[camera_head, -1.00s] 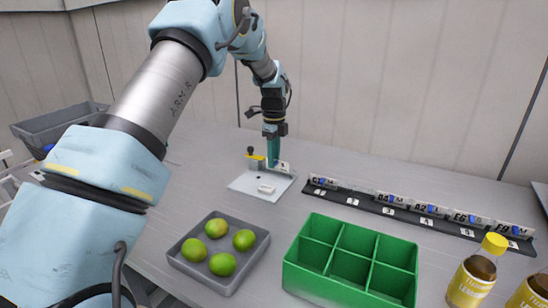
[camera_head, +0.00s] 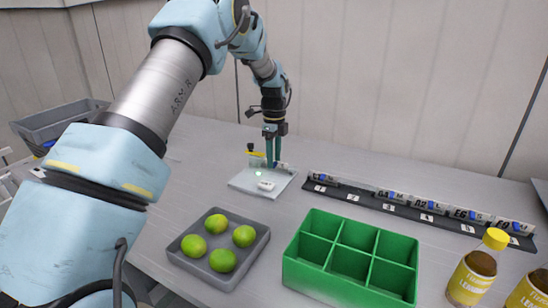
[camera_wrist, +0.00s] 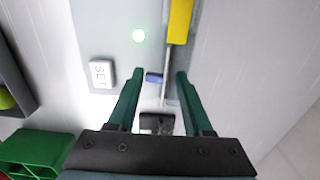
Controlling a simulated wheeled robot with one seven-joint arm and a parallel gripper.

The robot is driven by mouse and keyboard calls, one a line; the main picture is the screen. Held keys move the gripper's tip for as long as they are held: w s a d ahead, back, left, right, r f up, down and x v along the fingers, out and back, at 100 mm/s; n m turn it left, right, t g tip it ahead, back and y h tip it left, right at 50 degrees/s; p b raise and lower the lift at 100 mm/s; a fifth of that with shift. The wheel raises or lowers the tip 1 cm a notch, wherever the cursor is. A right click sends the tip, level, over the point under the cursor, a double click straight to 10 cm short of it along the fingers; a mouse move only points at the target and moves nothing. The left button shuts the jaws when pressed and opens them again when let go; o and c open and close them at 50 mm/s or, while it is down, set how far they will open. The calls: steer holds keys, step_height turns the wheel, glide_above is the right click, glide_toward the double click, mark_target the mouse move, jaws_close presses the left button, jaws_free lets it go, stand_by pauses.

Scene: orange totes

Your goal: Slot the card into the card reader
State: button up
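The card reader, a pale plate (camera_head: 243,182) with a white SET button (camera_head: 266,186), lies on the table below my arm. My gripper (camera_head: 272,165) is open over the reader's back strip. In the wrist view its two teal fingers (camera_wrist: 159,76) stand apart. Between them is a thin upright edge with a blue mark, seemingly the card (camera_wrist: 153,78), standing in the reader; how deep it sits I cannot tell.
A black rack (camera_head: 400,207) with several labelled cards runs to the right; its second place is empty. A grey tray (camera_head: 207,277) of limes, a green divided box (camera_head: 312,277) and yellow-capped bottles (camera_head: 470,283) stand in front. A yellow part (camera_wrist: 179,20) rises beside the reader's slot.

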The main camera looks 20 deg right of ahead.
steer(key=shift+o, duration=1.1)
steer(key=shift+r, duration=0.1)
step_height(320, 180, up, 11)
steer(key=b, duration=0.2)
steer(key=shift+f, duration=0.2)
steer(key=s+a+f+n, duration=0.1)
steer(key=s+a+n, duration=0.1)
steer(key=a+n, duration=0.8)
steer(key=s+a+f+n, duration=0.25)
steer(key=a+n, duration=0.25)
steer(key=a, duration=1)
steer(key=s+a+f+n+t, duration=0.1)
steer(key=s+a+f+n, duration=0.2)
steer(key=s+a+n, duration=0.9)
steer(key=s+a, duration=0.1)
steer(key=s, duration=0.1)
steer(key=shift+s+a+f+t, duration=0.3)
steer(key=shift+s+a, duration=0.05)
steer(key=shift+s, duration=0.05)
